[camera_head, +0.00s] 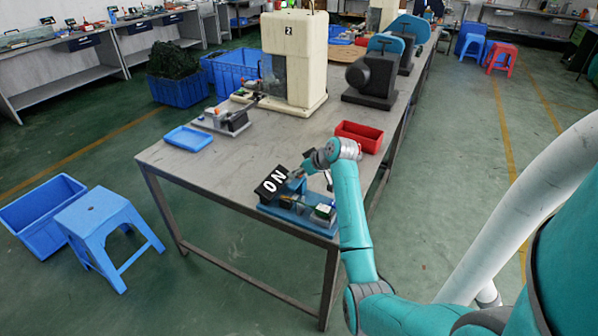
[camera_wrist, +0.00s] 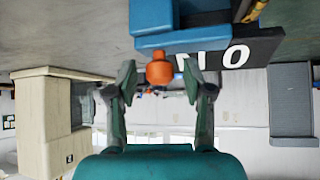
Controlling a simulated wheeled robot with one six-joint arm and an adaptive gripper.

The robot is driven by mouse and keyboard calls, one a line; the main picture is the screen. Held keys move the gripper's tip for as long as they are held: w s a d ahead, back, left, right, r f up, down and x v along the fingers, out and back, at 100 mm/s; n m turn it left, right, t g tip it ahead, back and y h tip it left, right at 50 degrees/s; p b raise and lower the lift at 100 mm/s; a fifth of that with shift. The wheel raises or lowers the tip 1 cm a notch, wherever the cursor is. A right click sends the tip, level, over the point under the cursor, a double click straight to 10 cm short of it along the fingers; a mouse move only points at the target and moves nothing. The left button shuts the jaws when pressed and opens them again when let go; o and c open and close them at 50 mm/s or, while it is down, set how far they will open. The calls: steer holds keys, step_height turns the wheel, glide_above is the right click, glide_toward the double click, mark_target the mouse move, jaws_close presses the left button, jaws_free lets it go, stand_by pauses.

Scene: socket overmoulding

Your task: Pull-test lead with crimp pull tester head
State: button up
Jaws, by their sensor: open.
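My gripper (camera_head: 299,173) is open at the near end of the bench, beside a blue-based fixture (camera_head: 290,208) with a black sign (camera_head: 271,182) lettered "NO". In the wrist view my gripper's two fingers (camera_wrist: 159,78) stand apart, with an orange knob (camera_wrist: 159,68) showing between the tips. The knob is below a blue block (camera_wrist: 153,18) in that picture; I cannot tell whether either finger touches it. A grey clamp-like device (camera_head: 228,119) with small orange parts stands further left. I cannot tell which device is the pull tester head. No lead is clearly visible.
A blue tray (camera_head: 188,139) lies at the bench's left edge and a red bin (camera_head: 359,136) at its right. A cream machine marked 2 (camera_head: 295,62) and a dark motor-like machine (camera_head: 376,75) stand behind. Bare bench top (camera_head: 230,160) lies left of the fixture.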

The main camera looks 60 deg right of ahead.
mark_target(293, 185)
jaws_close()
steer(key=shift+s+a+f, duration=0.1)
steer(key=shift+a+f, duration=0.05)
steer(key=shift+a, duration=2.15)
jaws_free()
steer(key=shift+a, duration=0.15)
